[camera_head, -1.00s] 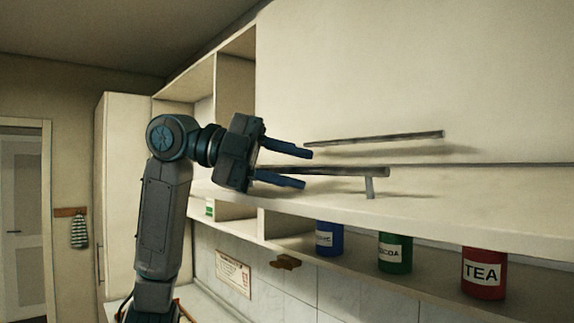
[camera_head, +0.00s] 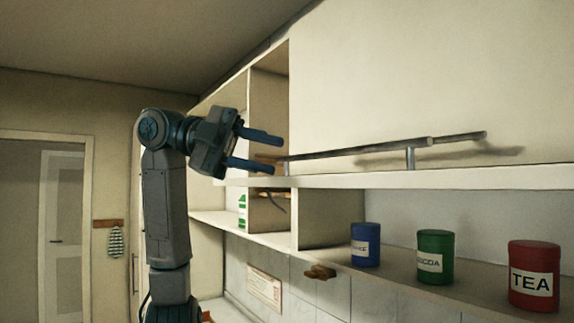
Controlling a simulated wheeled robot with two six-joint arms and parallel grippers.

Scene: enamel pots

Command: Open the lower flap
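The lower flap (camera_head: 470,178) is swung up and shows as a thin, nearly level white panel seen almost edge-on. Its bar handle (camera_head: 365,149) stands above it on short posts. Below the flap the compartment is open to view. My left gripper (camera_head: 279,154) is at the left end of this handle, its two blue fingers spread, one above and one below the bar's end. I cannot tell whether the fingers touch the bar. My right gripper is not in view.
A blue canister (camera_head: 365,245), a green canister (camera_head: 435,258) and a red TEA canister (camera_head: 533,277) stand on the shelf below the flap. The upper flap (camera_head: 420,70) is above, its handle (camera_head: 465,137) partly hidden. Open shelves (camera_head: 270,110) are behind my gripper.

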